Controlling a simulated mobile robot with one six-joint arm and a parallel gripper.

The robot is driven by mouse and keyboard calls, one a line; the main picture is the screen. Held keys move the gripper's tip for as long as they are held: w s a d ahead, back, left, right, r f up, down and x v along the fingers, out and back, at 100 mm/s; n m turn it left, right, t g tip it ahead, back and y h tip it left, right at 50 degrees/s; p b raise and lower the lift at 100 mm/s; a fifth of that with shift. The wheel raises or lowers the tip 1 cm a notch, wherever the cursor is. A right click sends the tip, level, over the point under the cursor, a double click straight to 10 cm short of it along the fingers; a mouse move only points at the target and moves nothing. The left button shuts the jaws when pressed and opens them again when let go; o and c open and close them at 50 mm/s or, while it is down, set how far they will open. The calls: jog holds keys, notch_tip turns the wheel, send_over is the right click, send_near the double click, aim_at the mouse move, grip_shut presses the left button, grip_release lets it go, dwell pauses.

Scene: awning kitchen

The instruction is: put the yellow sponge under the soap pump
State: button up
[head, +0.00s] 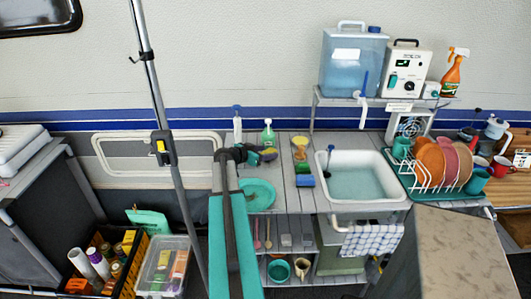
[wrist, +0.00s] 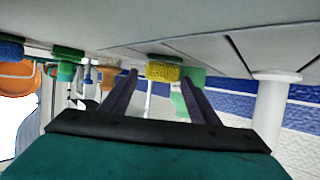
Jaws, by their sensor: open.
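The yellow sponge (wrist: 163,70) lies on the grey counter, which is at the top of the wrist view. In that view it shows between my gripper's (wrist: 158,90) two dark fingers, which are spread apart. I cannot tell how far beyond the fingertips it is. In the head view, my gripper (head: 262,155) is low at the counter's back left, largely covering the sponge. A slim white dispenser (head: 237,128) with a dark top and a green bottle (head: 268,138) with a pale top stand behind; I cannot tell which is the soap pump. The wrist view shows a white cylinder (wrist: 274,105) at right.
A green sponge (head: 303,168), a blue sponge (head: 305,181) and a wooden brush (head: 300,148) are right of my gripper, left of the sink (head: 362,180). A teal plate (head: 258,194) lies in front. A dish rack (head: 440,185) stands right of the sink.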

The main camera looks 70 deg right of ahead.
jog(key=shift+r, duration=0.1)
jog(key=b+v, duration=0.3)
jog(key=v, duration=0.9)
dwell(0.6)
